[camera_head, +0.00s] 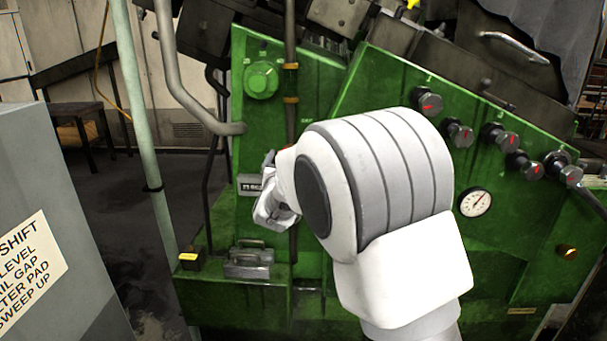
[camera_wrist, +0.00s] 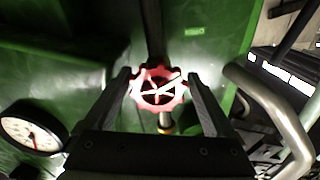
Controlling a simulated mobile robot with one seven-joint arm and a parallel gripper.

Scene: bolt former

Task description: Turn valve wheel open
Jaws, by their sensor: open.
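The red valve wheel (camera_wrist: 160,88) shows in the wrist view, with a lobed rim and open spokes, mounted by a dark vertical pipe on the green machine. My gripper (camera_wrist: 160,74) is open, with one dark finger on each side of the wheel in that view. The rim appears close to both fingertips; I cannot tell whether they touch it or how deep they reach. In the head view my arm covers most of the area in front of the machine, and the wheel cannot be made out clearly there.
The green machine panel (camera_head: 340,110) carries several black knobs (camera_head: 430,101) and a round gauge (camera_head: 475,202). A grey bent pipe (camera_head: 178,80) runs at its left. A grey cabinet with a sign (camera_head: 30,262) stands at the front left. Open floor (camera_head: 185,180) lies between.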

